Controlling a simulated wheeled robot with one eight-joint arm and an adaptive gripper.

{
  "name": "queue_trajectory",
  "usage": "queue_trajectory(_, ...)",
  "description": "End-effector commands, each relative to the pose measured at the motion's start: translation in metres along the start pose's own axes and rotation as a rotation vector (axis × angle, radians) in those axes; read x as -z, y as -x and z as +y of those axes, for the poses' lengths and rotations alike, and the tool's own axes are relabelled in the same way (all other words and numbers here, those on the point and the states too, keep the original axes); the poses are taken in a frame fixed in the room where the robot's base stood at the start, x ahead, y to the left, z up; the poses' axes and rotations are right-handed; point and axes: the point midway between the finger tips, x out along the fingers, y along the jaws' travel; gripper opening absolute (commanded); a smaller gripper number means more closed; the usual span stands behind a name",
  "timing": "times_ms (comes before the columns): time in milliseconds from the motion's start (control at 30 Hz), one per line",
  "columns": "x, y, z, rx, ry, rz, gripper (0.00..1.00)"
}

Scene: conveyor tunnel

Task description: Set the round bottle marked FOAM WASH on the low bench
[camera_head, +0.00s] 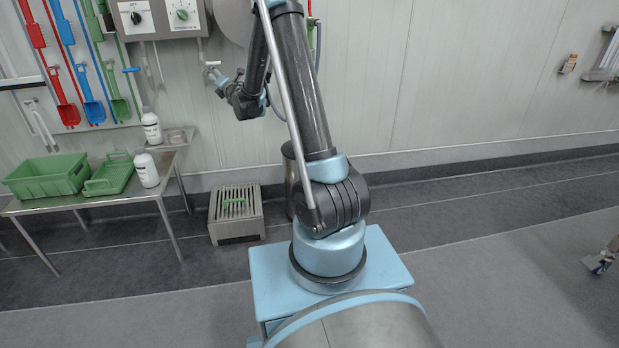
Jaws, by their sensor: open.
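Two white bottles with dark print stand upright. One bottle (151,128) is by the small side shelf (182,138) near the wall. The other bottle (147,170) is on the lower steel table (110,197), at its right end beside a green tray. Both labels are too small to read, so I cannot tell which says FOAM WASH. My gripper (212,72) is open and appears empty. It is raised near the wall, above and to the right of both bottles, apart from them.
A green crate (48,176) and a shallow green tray (109,177) take up most of the steel table. A low slatted metal box (236,213) stands on the floor to its right. Coloured tools hang on the wall beside a control panel (160,17). The right floor is mostly clear.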

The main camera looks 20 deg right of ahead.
Motion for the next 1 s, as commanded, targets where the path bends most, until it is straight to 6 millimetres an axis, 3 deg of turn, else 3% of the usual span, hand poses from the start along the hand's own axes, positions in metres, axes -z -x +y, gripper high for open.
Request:
queue_trajectory(33, -0.018, 0.011, 0.001, 0.032, -0.046, -0.025, 0.84)
queue_trajectory(200, -0.065, 0.048, -0.002, 0.145, -0.216, -0.107, 0.84)
queue_trajectory(500, -0.122, 0.132, -0.013, 0.331, -0.529, -0.273, 0.84)
queue_trajectory(700, -0.142, 0.197, -0.026, 0.453, -0.737, -0.382, 0.84)
queue_trajectory(1000, -0.145, 0.307, -0.051, 0.637, -1.039, -0.549, 0.84)
